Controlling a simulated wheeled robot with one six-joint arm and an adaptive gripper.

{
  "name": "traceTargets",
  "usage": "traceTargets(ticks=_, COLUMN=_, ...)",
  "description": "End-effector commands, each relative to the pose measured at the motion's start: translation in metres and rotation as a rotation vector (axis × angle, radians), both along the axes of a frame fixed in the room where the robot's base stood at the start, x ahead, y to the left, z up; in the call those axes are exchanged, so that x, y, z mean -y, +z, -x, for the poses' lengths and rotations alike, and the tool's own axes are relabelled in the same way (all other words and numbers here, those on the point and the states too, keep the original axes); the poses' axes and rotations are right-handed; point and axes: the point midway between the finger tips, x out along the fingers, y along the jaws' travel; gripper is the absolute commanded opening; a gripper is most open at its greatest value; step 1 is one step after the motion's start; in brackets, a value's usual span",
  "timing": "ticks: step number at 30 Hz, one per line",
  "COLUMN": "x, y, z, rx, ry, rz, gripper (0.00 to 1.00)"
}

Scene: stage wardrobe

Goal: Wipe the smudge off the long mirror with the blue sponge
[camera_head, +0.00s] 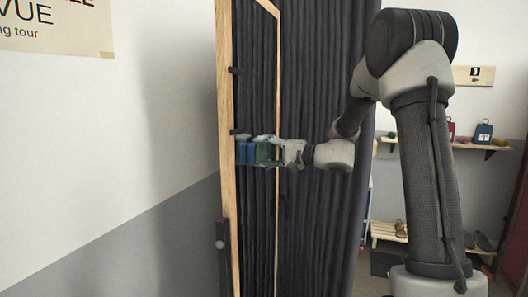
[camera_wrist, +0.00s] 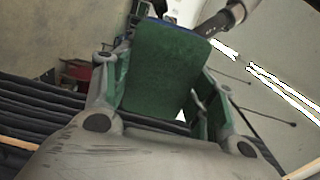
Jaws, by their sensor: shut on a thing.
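The long mirror (camera_head: 226,110) stands in a pale wooden frame, seen at a steep slant in the head view. Dark pleated cloth shows within the frame. My gripper (camera_head: 264,152) is shut on the blue sponge (camera_head: 250,153), at about mid-height of the frame. The sponge's blue part is toward the frame's left post, and green lies between the fingers. In the wrist view the sponge's green face (camera_wrist: 162,72) fills the space between the fingers, with a thin blue edge at the top. I cannot tell whether the sponge touches the glass. I cannot make out the smudge.
A dark curtain (camera_head: 325,220) hangs behind my gripper. A wall shelf (camera_head: 490,146) with small items and a low slatted rack (camera_head: 385,232) are at the right. A poster (camera_head: 55,25) is on the left wall. Dark fittings sit along the frame's left post.

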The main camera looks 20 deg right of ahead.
Motion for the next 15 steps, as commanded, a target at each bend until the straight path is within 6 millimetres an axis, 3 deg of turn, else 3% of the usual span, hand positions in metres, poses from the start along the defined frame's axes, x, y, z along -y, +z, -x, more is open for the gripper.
traceTargets(ticks=6, x=-0.013, y=0.0, z=0.015, rx=-0.001, ry=0.0, rz=-0.001, gripper=0.38)
traceTargets(ticks=15, x=-0.015, y=0.0, z=0.017, rx=-0.001, ry=0.0, rz=-0.001, gripper=0.38)
